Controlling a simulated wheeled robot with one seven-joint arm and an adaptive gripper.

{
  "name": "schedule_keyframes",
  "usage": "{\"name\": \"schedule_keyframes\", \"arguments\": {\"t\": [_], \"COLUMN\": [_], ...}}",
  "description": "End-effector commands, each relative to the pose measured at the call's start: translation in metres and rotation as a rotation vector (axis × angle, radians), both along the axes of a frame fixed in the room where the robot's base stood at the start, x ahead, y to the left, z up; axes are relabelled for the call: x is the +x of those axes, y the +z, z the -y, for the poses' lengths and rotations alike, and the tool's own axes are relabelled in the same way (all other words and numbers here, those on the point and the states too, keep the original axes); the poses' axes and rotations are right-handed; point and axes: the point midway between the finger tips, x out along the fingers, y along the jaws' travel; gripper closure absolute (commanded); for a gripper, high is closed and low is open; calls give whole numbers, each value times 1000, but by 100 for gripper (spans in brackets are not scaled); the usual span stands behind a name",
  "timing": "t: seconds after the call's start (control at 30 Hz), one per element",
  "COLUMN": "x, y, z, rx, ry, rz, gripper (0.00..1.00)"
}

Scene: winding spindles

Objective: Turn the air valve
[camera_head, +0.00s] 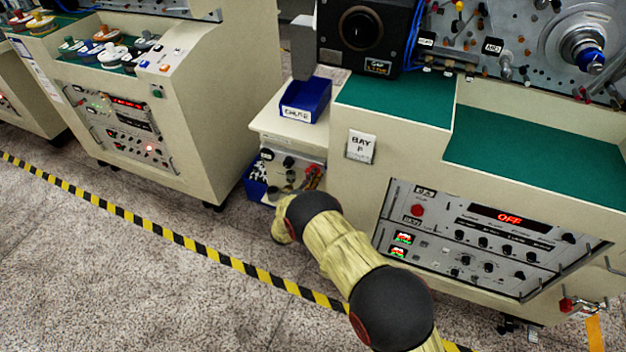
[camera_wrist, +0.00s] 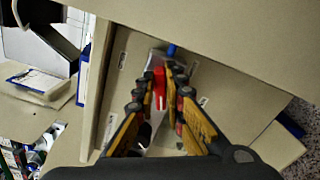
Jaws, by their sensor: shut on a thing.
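In the wrist view a red valve handle (camera_wrist: 158,80) stands on a pale panel, with a blue part (camera_wrist: 171,50) just beyond it. My gripper (camera_wrist: 162,90) has its black and orange fingers on both sides of the handle and is shut on it. The fingers hide part of the handle, so its exact angle is hard to tell. In the head view my arm reaches down toward the small cabinet (camera_head: 283,121) between the machines. My gripper and the held handle are hidden behind the arm there.
The large machine (camera_head: 370,172) stands right of my arm, with a control panel (camera_head: 470,240) and another red-handled fitting (camera_head: 567,304) low at its right. A blue bin (camera_head: 305,98) sits on the small cabinet. Open floor with a striped line (camera_head: 200,246) lies left.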

Motion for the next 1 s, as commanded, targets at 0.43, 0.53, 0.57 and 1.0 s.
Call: {"name": "schedule_keyframes", "arguments": {"t": [0.43,0.53,0.57,1.0], "x": [-1,-1,-1,-1], "y": [-8,-9,-9,-9], "z": [2,2,2,2], "rx": [296,334,342,388], "ry": [0,0,0,-2], "rz": [107,120,123,138], "gripper": [100,100,100,100]}}
